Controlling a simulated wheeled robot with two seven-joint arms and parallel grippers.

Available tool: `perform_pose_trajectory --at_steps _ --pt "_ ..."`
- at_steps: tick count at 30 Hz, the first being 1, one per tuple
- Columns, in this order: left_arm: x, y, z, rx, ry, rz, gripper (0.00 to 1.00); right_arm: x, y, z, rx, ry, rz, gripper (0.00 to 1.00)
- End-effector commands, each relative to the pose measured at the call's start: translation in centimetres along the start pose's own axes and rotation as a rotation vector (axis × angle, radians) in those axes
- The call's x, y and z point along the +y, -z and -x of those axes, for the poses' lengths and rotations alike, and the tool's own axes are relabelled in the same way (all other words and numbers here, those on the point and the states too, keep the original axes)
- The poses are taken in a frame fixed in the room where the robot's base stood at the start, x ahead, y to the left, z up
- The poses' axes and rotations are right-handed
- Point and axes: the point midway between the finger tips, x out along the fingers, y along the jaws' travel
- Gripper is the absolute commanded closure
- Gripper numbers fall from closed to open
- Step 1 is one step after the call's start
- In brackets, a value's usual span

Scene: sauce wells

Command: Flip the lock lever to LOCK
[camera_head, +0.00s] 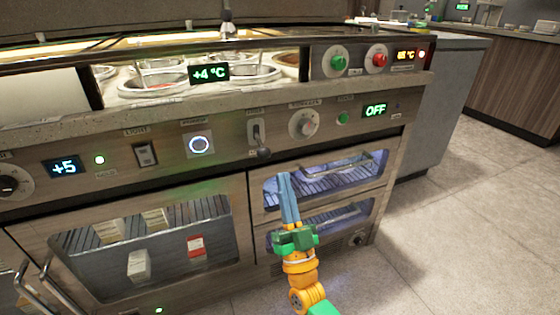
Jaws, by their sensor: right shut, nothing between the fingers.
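The lock lever (262,141) is on the front control panel, a grey plate with a slot and a dark knob on a short stem. Its knob is at the lower end of the plate. The small labels above and below it are too blurred to read. My right gripper (284,178) is in front of the cabinet, below and slightly right of the lever knob, pointing up. Its blue fingers are together with nothing between them, apart from the knob. My left gripper is not in view.
Left of the lever are a round lit button (200,145) and a rocker switch (145,155). Right of it are a rotary knob (304,124) and a green OFF display (375,111). Glass drawers (335,178) lie behind my gripper. Sauce wells (160,84) sit above the panel.

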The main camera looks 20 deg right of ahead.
Motion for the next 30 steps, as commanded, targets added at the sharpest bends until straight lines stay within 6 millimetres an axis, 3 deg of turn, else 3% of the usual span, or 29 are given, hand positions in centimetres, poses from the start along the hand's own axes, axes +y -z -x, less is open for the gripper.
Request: perform_pose_trajectory --at_steps 6,21,23,24,26,29,30 --pt "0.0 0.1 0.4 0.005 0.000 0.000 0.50 0.0 -0.2 2.5 0.000 0.000 -0.001 1.00" --pt "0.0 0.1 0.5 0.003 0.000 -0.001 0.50 0.0 -0.3 2.8 -0.003 0.001 -0.001 1.00" --pt "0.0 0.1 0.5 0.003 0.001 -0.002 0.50 -0.2 -1.1 3.1 -0.051 0.009 0.001 1.00" --pt "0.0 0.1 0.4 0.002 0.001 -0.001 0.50 -0.5 -2.4 3.6 -0.131 0.022 0.005 1.00" --pt "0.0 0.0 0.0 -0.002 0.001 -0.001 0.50 -1.0 -5.6 5.5 -0.331 0.050 0.014 1.00" --pt "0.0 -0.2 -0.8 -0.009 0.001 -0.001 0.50 -1.6 -11.6 12.8 -0.802 0.096 0.046 1.00" --pt "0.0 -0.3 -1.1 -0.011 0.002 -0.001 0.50 -1.4 -13.2 16.4 -0.980 0.103 0.063 1.00"
